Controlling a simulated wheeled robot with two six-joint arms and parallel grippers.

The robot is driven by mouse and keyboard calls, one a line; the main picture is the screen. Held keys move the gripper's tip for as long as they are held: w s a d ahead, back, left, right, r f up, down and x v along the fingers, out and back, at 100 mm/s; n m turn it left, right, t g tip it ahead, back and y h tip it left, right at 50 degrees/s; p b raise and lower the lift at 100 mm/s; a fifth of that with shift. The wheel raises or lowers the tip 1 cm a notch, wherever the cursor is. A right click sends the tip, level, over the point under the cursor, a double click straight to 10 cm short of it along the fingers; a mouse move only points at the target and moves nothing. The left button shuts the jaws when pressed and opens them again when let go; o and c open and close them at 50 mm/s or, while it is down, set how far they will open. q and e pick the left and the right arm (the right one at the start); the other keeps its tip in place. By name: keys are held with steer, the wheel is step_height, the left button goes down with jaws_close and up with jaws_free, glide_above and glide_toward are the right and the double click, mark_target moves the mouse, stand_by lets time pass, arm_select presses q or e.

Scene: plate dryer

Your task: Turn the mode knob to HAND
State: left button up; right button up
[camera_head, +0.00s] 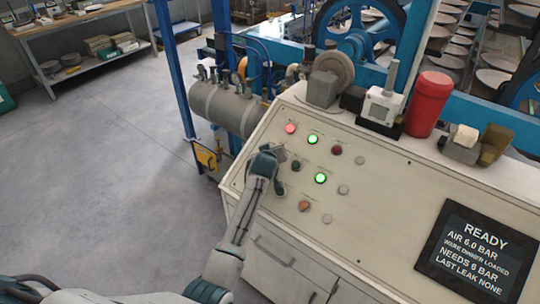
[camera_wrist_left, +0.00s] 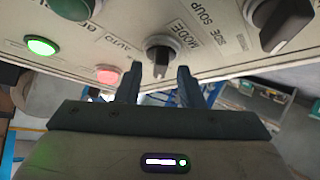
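The mode knob (camera_wrist_left: 160,50) is a dark round knob with a raised grip bar, beside the printed word MODE in the left wrist view. An AUTO label is printed on its left. The bar points roughly down in that picture, between my fingers. My left gripper (camera_wrist_left: 158,74) is open, one finger on each side of the bar with visible gaps. In the head view my left gripper (camera_head: 268,158) is at the left part of the sloping cream panel (camera_head: 380,185) and seems to cover the knob. My right gripper is not in view.
A red lamp (camera_wrist_left: 107,74), a green lamp (camera_wrist_left: 41,46) and a second dark knob (camera_wrist_left: 282,22) sit near the mode knob. A screen (camera_head: 475,250) reads READY. A red cylinder (camera_head: 429,103) stands on the panel's back ledge. Floor at left is clear.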

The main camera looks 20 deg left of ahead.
arm_select(q)
steer(key=b+v, duration=0.3)
steer(key=v, duration=0.7)
steer(key=shift+s+r, duration=0.15)
